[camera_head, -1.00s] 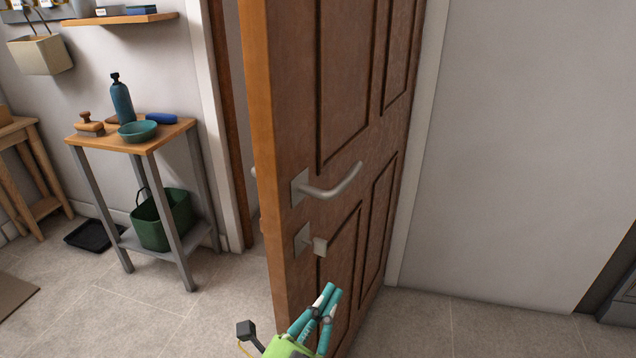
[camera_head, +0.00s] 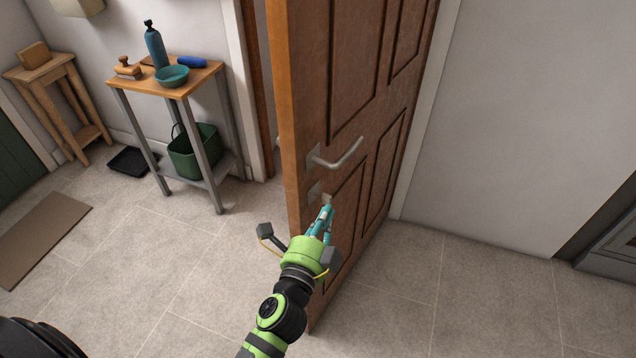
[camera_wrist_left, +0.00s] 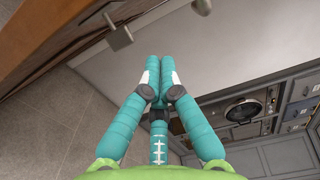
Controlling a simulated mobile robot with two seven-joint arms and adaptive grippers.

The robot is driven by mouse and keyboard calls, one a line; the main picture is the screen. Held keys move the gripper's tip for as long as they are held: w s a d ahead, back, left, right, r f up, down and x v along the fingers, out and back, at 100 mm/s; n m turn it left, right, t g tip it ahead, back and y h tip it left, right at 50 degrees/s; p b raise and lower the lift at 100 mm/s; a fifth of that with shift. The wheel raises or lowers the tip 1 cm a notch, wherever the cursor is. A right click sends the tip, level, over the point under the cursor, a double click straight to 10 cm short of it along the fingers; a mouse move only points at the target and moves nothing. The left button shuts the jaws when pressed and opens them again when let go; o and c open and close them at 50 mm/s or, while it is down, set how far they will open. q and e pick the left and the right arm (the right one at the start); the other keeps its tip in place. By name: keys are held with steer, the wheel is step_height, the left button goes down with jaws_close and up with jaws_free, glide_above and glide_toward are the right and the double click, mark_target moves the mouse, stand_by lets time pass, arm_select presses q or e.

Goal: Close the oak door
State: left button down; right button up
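The oak door (camera_head: 350,95) stands partly open, its orange-brown free edge towards me and a dark gap beside it on the left. My left gripper (camera_head: 328,207) is in front of the door face, just below the lever and close to the lock. Its teal fingers lie together with nothing between them in the left wrist view (camera_wrist_left: 160,60). There the door (camera_wrist_left: 45,30) fills the upper left, with a squarish grey piece (camera_wrist_left: 118,38) near the fingertips. I cannot tell whether they touch. My right gripper is out of view.
A small side table (camera_head: 197,80) with a bottle (camera_head: 154,45), a teal bowl (camera_head: 172,76) and a green bucket (camera_head: 190,158) below stands left of the doorway. A wooden stool (camera_head: 50,75) and a mat (camera_head: 40,235) are farther left. The tiled floor around the door is clear.

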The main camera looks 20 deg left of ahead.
mark_target(317, 189)
arm_select(q)
steer(key=w+a, duration=0.1)
steer(key=w, duration=0.1)
steer(key=w+a+p, duration=0.1)
steer(key=w, duration=0.1)
steer(key=w+a+p, duration=0.1)
steer(key=w, duration=0.1)
steer(key=shift+w+a, duration=0.3)
steer(key=shift+a, duration=0.05)
steer(key=shift+a, duration=0.1)
